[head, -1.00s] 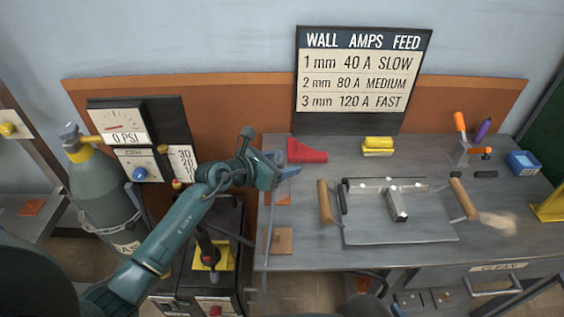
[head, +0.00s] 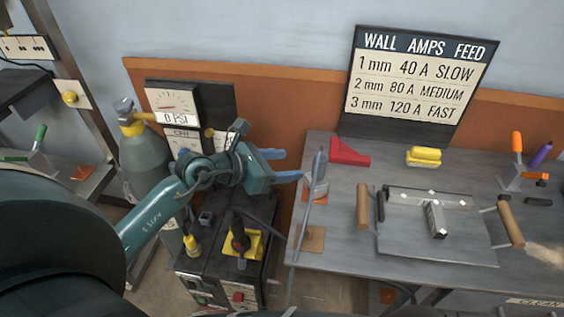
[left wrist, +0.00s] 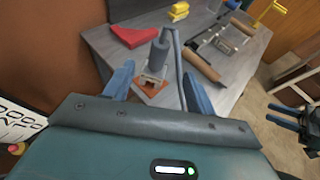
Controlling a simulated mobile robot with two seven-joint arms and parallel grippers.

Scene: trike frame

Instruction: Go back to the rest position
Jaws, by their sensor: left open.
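My left gripper (head: 284,165) is open and empty at the left edge of the workbench (head: 345,245), above the welding machine (head: 215,262). Its blue fingers point right, towards an upright grey torch-like tool (head: 318,172) at the bench's left edge. In the left wrist view the open fingers (left wrist: 158,90) have that grey tool (left wrist: 157,58) beyond them, with its foot on an orange patch; nothing is gripped. A dark gripper with blue fingers, seemingly my right one (left wrist: 287,117), shows at the right edge of the left wrist view; its opening is unclear.
A gas cylinder (head: 146,160) and gauge panel (head: 172,104) stand behind my left arm. The bench holds a red block (head: 347,154), yellow blocks (head: 424,157) and a metal plate (head: 435,250) with clamped parts and wooden handles. A side bench (head: 85,185) is at far left.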

